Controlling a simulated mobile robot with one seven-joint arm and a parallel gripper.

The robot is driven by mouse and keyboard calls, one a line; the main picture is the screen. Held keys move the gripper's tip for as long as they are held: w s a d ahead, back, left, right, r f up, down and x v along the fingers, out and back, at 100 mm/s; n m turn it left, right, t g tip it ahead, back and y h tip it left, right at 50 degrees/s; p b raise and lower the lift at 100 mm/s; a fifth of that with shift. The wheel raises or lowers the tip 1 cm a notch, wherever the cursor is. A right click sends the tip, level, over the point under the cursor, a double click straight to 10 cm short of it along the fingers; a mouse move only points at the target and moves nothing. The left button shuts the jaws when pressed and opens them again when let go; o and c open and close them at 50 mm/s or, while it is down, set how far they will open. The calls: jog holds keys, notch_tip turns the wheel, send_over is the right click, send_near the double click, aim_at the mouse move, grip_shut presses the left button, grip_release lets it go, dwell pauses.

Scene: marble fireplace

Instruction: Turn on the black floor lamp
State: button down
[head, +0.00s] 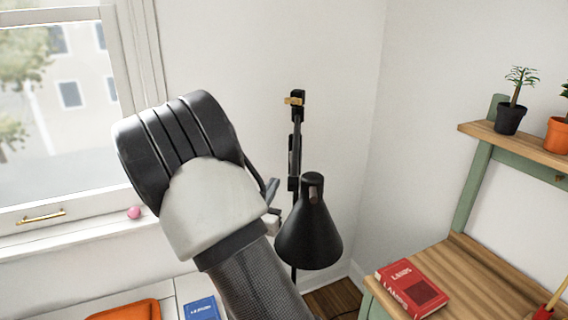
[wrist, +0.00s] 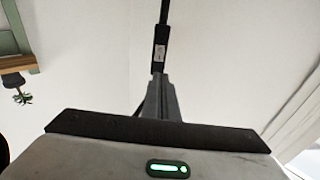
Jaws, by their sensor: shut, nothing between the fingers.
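The black floor lamp (head: 308,238) stands near the room corner, right of my arm in the head view. Its cone shade points down and shows no glow. A small brownish knob sits on top of the shade. Its thin black pole rises behind to a joint with a brass-coloured piece. My gripper (head: 273,198) is just left of the shade and pole, largely hidden by my own wrist. In the wrist view my gripper (wrist: 158,92) is shut and empty, its fingers lined up with the black lamp pole (wrist: 163,12). I cannot tell whether they touch.
A wooden desk (head: 459,279) with a red book (head: 411,287) is right of the lamp, below a shelf (head: 530,147) with potted plants. A window sill (head: 75,236) with a pink ball (head: 134,212) is at left. A blue book (head: 201,308) and an orange item (head: 125,311) lie below.

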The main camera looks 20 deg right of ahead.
aim_at(290, 157)
jog(key=shift+s+h, duration=0.15)
jog(key=shift+h, duration=0.15)
jog(key=p+x, duration=0.1)
jog(key=x, duration=1.3)
jog(key=shift+r, duration=0.1)
jog(key=shift+d+r+p, duration=0.15)
jog(key=shift+r+p, duration=0.05)
jog(key=shift+p, duration=0.2)
jog(key=shift+f, duration=0.15)
